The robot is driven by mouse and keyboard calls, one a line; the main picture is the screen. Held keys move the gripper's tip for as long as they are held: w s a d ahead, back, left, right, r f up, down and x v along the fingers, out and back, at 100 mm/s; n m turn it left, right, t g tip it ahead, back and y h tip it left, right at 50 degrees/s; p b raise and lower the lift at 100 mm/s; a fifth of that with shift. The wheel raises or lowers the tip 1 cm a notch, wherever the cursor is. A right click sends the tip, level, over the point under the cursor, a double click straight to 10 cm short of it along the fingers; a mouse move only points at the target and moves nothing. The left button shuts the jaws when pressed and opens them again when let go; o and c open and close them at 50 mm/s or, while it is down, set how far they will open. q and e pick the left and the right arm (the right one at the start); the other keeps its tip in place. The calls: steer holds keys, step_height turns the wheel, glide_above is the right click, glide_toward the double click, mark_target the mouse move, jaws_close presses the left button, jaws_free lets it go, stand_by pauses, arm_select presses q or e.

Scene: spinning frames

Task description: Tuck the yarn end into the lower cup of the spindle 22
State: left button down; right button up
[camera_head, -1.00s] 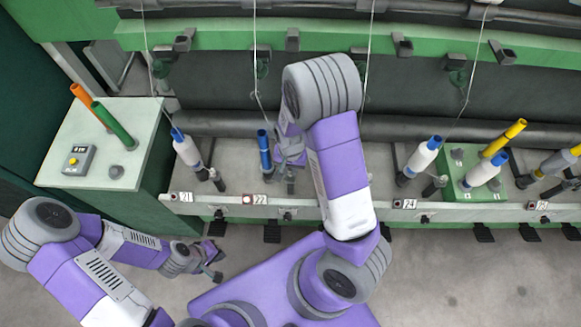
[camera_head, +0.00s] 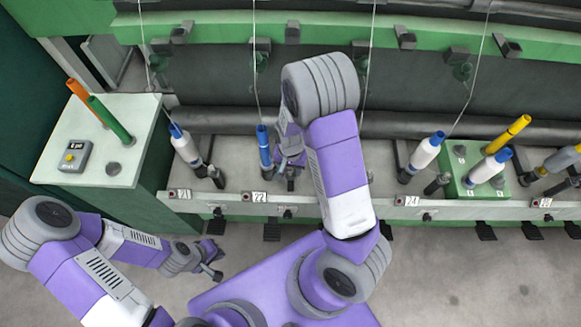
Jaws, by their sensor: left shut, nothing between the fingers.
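Spindle 22 carries a bare blue tube (camera_head: 264,148) above its number plate (camera_head: 259,197). A thin white yarn (camera_head: 256,85) hangs from above and runs down to about the top of this tube. Its lower end is too fine to make out. The lower cup is too small to tell apart beside my gripper. My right gripper (camera_head: 276,162) is at the right side of the tube, partly behind its own forearm; its finger opening cannot be made out. My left gripper (camera_head: 217,265) is shut and empty, low in front of the rail, away from the spindle.
Spindle 21 holds a white bobbin (camera_head: 185,147) at the left. More white bobbins stand at the right, near a green box (camera_head: 467,183) with a yellow tube (camera_head: 507,138). A side table (camera_head: 125,175) carries orange and green tubes and a small grey device (camera_head: 72,157).

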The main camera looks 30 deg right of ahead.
steer(key=shift+r, duration=0.1)
step_height(320, 180, up, 8)
steer(key=p, duration=0.2)
steer(key=shift+f+p, duration=0.25)
steer(key=shift+p, duration=0.15)
steer(key=shift+f, duration=0.1)
steer(key=s+a+f+n+y, duration=0.4)
steer(key=s+a+f+n, duration=0.1)
steer(key=s+a+f, duration=0.6)
step_height(320, 180, down, 3)
steer(key=shift+a+f+n+t, duration=0.1)
steer(key=shift+a+n+t, duration=0.2)
steer(key=shift+a, duration=0.75)
steer(key=shift+c, duration=0.4)
